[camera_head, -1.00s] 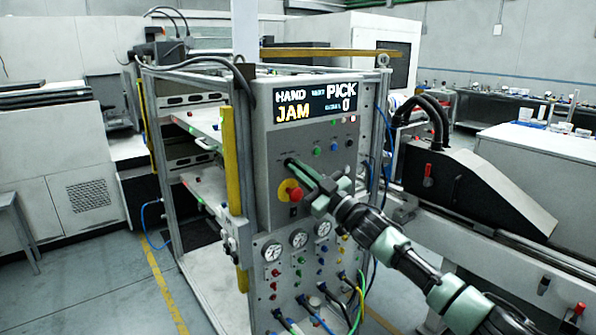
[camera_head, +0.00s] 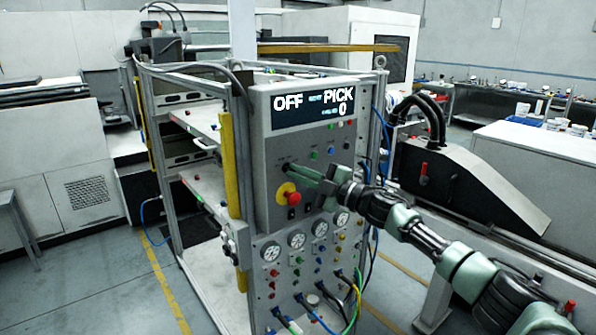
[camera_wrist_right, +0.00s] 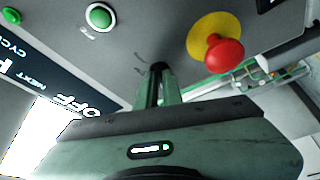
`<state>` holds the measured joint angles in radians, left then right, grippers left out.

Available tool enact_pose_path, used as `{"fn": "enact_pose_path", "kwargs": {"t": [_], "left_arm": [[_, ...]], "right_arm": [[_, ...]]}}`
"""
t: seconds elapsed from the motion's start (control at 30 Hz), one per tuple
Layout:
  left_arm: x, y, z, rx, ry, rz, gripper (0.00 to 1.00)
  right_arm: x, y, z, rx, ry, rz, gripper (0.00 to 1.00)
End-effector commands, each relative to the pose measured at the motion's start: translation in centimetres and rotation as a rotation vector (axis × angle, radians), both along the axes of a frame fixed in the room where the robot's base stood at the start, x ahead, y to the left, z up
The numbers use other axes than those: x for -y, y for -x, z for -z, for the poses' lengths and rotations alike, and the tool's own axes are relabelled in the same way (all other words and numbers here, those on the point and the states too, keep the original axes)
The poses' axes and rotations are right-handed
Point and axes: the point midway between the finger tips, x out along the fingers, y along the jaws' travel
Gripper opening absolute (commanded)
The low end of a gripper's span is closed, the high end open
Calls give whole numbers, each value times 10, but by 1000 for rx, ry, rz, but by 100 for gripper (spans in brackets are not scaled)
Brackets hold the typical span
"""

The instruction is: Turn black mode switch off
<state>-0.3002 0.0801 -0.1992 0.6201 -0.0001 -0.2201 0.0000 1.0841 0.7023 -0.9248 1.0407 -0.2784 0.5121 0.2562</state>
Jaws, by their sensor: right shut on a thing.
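The grey control panel (camera_head: 268,215) stands in the middle of the head view. My right gripper (camera_head: 298,172) reaches it from the right, with its fingers pointing at the panel face. In the right wrist view, the gripper's green fingers (camera_wrist_right: 158,93) are shut on the black mode switch (camera_wrist_right: 157,67), and only a small dark part of it shows between the tips. In the head view the fingers mostly hide the switch. The display (camera_head: 312,111) reads OFF on its left side and PICK and 0 on its right. My left gripper is out of view.
A red emergency button (camera_head: 293,198) on a yellow disc sits just below the fingers. A green button (camera_wrist_right: 99,17) is close by in the wrist view. Gauges (camera_head: 296,240), small knobs and cables fill the lower panel. A black sloped housing (camera_head: 465,190) stands at right.

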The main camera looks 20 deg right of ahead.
Motion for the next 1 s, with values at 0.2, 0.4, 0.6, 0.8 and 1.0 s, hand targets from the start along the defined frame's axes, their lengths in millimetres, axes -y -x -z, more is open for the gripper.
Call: {"fn": "enact_pose_path", "kwargs": {"t": [0.2,0.4,0.6,0.8,1.0], "left_arm": [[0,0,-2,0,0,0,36],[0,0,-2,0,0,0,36],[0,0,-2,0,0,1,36],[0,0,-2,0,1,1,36],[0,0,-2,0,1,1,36]], "right_arm": [[0,0,1,12,39,-1,0],[0,0,2,14,45,-1,0],[0,0,2,14,44,-1,0],[0,0,1,14,43,-1,29],[0,0,0,15,42,0,29]]}}
